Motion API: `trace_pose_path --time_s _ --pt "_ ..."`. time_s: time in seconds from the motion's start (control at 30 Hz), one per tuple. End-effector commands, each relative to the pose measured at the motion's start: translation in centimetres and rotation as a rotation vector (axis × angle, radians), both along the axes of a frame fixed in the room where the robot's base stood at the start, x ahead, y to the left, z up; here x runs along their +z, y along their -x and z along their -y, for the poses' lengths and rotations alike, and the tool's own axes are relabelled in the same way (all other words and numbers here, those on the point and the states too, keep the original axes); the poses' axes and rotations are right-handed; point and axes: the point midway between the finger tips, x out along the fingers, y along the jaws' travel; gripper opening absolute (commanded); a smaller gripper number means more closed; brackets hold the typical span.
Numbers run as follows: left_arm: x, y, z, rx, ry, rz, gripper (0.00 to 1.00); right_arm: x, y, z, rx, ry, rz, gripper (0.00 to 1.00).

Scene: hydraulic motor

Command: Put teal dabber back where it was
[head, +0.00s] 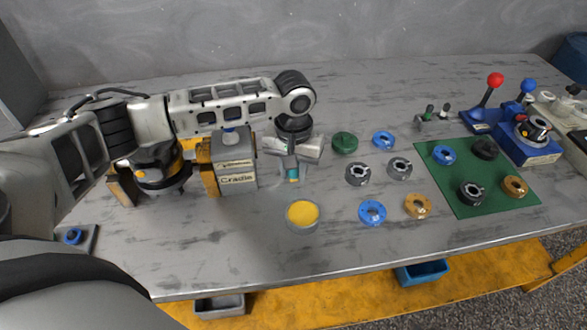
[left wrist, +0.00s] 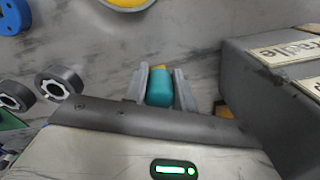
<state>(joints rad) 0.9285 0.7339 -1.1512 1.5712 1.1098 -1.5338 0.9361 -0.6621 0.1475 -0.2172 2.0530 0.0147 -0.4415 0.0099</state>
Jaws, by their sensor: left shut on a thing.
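My left gripper (head: 293,165) is shut on the teal dabber (head: 292,174) and points down over the table, right of the Cradle block. In the left wrist view the teal dabber (left wrist: 160,90) sits between the two grey fingers of the left gripper (left wrist: 160,88), with a yellow tip showing past it. Whether the tip touches the table I cannot tell. A round dish of yellow (head: 302,215) lies just in front of the gripper. A small grey stand (head: 432,122) with dark green-topped upright pieces is at the back right. My right gripper is not in view.
The grey Cradle block (head: 236,176) stands close left of the gripper. Several rings and discs, such as a blue ring (head: 372,212) and a green disc (head: 345,142), lie to the right. A green mat (head: 465,200) and red-handled lever tool (head: 495,80) are farther right.

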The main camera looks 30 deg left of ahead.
Motion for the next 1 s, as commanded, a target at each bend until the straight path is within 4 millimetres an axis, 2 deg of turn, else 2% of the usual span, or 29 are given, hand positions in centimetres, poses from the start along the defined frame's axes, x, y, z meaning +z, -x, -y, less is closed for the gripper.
trace_pose_path --time_s 0.37,0.4,0.43,0.47,0.77,0.87,1.0 --pt "-0.4 0.0 0.1 0.000 0.001 0.000 0.04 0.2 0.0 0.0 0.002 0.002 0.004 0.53" --pt "-0.4 0.0 0.0 0.000 0.001 0.001 0.37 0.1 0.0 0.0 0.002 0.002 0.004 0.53" --pt "-0.4 0.0 0.0 0.000 0.001 0.001 0.46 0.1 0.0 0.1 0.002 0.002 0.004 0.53" --pt "-0.4 0.0 0.0 0.000 0.001 0.001 0.48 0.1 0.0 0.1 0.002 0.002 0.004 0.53" --pt "-0.2 0.0 0.0 0.000 0.001 0.002 0.48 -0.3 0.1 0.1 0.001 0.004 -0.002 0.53" --pt "0.7 0.0 0.0 0.001 0.002 0.001 0.48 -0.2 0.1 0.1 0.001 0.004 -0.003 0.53" --pt "3.3 -0.1 0.1 0.001 0.002 0.004 0.48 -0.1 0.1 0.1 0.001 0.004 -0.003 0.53"
